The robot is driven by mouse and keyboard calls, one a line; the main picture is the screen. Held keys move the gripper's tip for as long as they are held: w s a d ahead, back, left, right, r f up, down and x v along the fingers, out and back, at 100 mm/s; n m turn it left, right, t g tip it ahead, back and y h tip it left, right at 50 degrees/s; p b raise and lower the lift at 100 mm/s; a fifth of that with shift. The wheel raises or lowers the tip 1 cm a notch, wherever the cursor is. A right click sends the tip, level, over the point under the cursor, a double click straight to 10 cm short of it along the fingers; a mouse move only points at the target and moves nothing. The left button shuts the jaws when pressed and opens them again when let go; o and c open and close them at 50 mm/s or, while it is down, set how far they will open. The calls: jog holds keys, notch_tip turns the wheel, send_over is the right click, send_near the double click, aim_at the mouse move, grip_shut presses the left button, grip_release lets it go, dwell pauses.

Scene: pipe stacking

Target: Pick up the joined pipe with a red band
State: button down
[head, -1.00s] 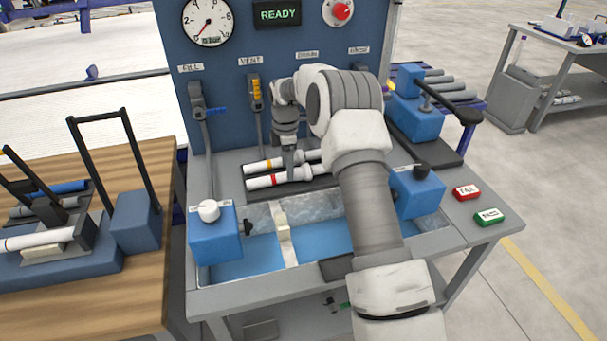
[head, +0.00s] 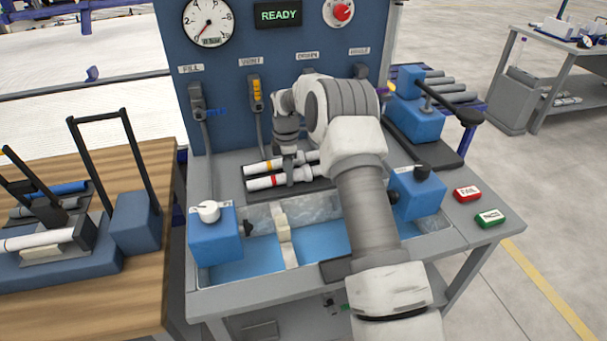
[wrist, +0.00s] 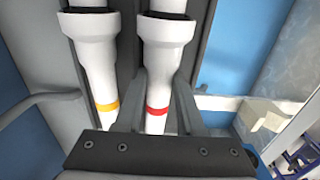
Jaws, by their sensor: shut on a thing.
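The white joined pipe with a red band (head: 262,183) lies in the front place of a dark tray on the bench. In the wrist view its red band (wrist: 157,110) and wider collar show between my two fingers. My gripper (head: 290,180) is shut on this pipe from above; its fingers (wrist: 160,108) stand on either side of the pipe just by the band. The pipe appears to rest still in the tray. A similar white pipe with a yellow-orange band (head: 258,166) lies parallel behind it, just outside one finger in the wrist view (wrist: 98,75).
A water trough (head: 270,262) with blue clamp blocks (head: 214,240) lies in front of the tray. The upright gauge panel (head: 235,110) with valve handles stands close behind. A wooden table (head: 150,270) with a blue fixture is at left. FAIL (head: 467,193) and green (head: 490,217) buttons sit at right.

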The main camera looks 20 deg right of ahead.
notch_tip(320, 180, up, 5)
jog(key=shift+f+p, duration=0.15)
jog(key=shift+p, duration=0.2)
jog(key=s+d+r, duration=0.3)
jog(key=d+r, duration=0.3)
jog(key=d, duration=0.5)
jog(key=w+a+f+t+p, duration=0.1)
jog(key=w+a+t+p, duration=0.15)
jog(key=a+p, duration=0.6)
jog(key=shift+t+y, duration=0.4)
jog(key=shift+t, duration=0.15)
jog(key=shift+s+a+f+b, duration=0.15)
jog(key=shift+a+f+b, duration=0.25)
jog(key=shift+f+b, duration=0.95)
jog(key=shift+s+a+f+b, duration=0.1)
jog(key=shift+a+f+b, duration=0.25)
jog(key=shift+f+b, duration=1)
jog(key=shift+s+a+f+b, duration=0.15)
jog(key=shift+a+f+b, duration=0.25)
jog(key=shift+f+b, duration=0.95)
jog(key=shift+f, duration=0.45)
jog(key=shift+c, duration=2.2)
grip_release()
